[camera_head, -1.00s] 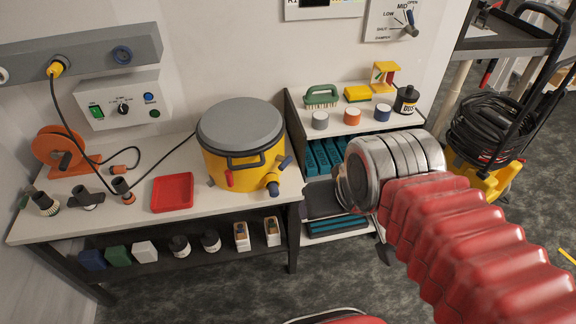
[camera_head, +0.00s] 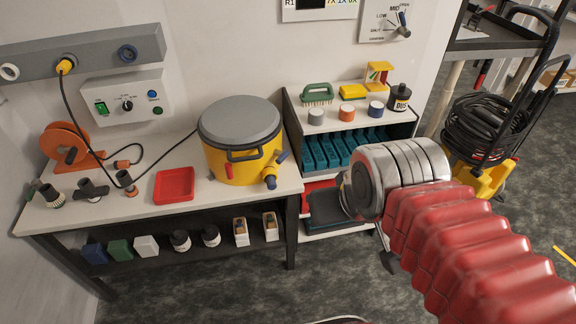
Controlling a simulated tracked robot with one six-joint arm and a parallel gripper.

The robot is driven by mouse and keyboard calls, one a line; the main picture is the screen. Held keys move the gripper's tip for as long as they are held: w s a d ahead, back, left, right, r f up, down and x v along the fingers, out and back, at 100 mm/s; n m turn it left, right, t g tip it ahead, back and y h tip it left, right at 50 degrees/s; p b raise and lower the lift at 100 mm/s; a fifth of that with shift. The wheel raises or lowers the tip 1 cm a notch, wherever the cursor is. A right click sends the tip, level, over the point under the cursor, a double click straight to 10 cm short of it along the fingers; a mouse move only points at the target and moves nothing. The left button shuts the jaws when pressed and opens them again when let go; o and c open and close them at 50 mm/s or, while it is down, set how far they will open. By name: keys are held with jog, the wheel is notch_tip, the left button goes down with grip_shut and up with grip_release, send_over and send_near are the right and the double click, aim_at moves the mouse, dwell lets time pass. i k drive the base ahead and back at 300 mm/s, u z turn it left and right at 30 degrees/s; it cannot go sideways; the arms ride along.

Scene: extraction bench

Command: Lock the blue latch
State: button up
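The yellow drum (camera_head: 232,160) with a grey lid (camera_head: 240,119) stands at the right end of the white bench. The small blue latch (camera_head: 282,157) shows at the drum's right side, tilted outward; it is too small to tell how it sits against the lid. A red latch (camera_head: 229,172) hangs at the drum's front left. A blue-ended spout (camera_head: 270,178) sticks out low at the front right. My gripper (camera_head: 388,262) is mostly hidden below my silver wrist, right of the drum and apart from it; its opening does not show.
A red tray (camera_head: 174,186) lies left of the drum, with several nozzles and a cable further left. A shelf unit (camera_head: 295,118) with a brush, sponge, pots and teal cases stands right of the bench. A cart with coiled hose (camera_head: 490,125) stands far right.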

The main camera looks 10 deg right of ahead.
aim_at(282, 155)
jog(key=k, duration=1.15)
jog(key=u, duration=0.3)
jog(key=i, duration=1.05)
jog(key=u, duration=0.4)
jog(key=i, duration=1.05)
jog(key=z, duration=0.15)
